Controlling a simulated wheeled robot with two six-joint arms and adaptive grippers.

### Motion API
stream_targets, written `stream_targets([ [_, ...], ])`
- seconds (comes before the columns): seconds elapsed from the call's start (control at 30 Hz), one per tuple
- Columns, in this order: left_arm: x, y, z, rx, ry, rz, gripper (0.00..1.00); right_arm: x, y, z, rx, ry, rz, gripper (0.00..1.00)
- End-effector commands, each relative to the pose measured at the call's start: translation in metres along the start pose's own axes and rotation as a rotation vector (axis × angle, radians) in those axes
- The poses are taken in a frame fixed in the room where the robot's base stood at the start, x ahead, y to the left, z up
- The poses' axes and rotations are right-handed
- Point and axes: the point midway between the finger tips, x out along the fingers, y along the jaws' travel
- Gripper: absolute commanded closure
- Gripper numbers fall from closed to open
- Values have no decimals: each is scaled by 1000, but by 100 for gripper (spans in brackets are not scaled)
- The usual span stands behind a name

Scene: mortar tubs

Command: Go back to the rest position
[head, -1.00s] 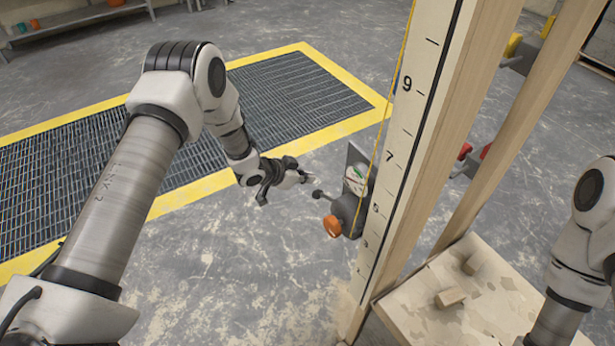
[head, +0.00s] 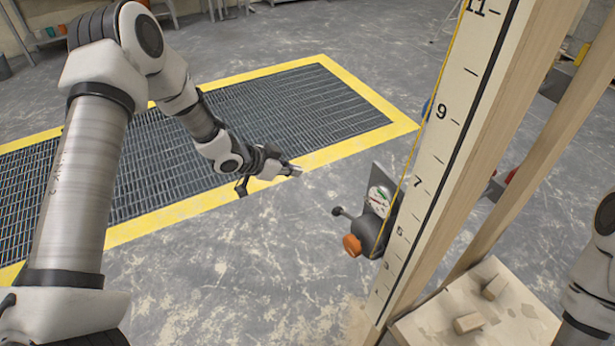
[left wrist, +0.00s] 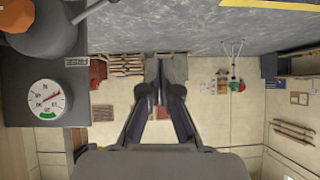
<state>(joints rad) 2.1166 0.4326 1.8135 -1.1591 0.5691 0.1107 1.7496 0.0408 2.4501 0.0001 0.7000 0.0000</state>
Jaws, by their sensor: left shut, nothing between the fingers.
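My left gripper (head: 287,169) is shut and empty in the head view, held out in front of the floor grating and to the left of the gauge unit. Its closed fingers also show in the left wrist view (left wrist: 158,95). The gauge unit (head: 374,217), with a round dial, a lever and an orange knob (head: 352,245), is fixed to the side of the wooden post. A clear gap lies between the gripper and the unit. In the left wrist view the dial (left wrist: 48,101) is at the left edge. Part of my right arm shows at the right edge; its gripper is out of view.
A wooden post with a numbered scale (head: 440,140) rises right of centre. A wooden board (head: 510,325) with small wood blocks (head: 468,323) lies at its foot. A yellow-edged grating (head: 270,115) covers the floor at left. Open floor (head: 240,270) lies between.

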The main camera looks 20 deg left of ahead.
Motion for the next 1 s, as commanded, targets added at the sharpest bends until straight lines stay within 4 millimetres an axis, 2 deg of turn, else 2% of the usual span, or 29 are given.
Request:
stream_targets([
  [0.5,-4,-2,1,-1,0,0,100,0,0,0,-1,1,0,100],
  [0.57,-2,0,4,-3,-5,2,100,0,0,0,-1,1,0,100],
  [0.63,5,8,17,-3,-30,20,100,0,0,0,-1,1,0,100],
  [0.67,10,17,25,1,-49,35,100,0,0,0,-1,1,0,100],
  [0.73,22,48,50,-4,-109,88,100,0,0,0,-1,1,0,100],
  [0.77,26,66,65,-24,-144,112,100,0,0,0,-1,1,0,100],
  [0.83,30,114,105,-110,-240,155,100,0,0,0,-1,1,0,100],
  [0.93,17,184,165,-279,-407,165,100,0,0,0,-1,1,0,100],
  [1.0,-6,228,206,-401,-541,130,100,0,0,0,-1,1,0,100],
])
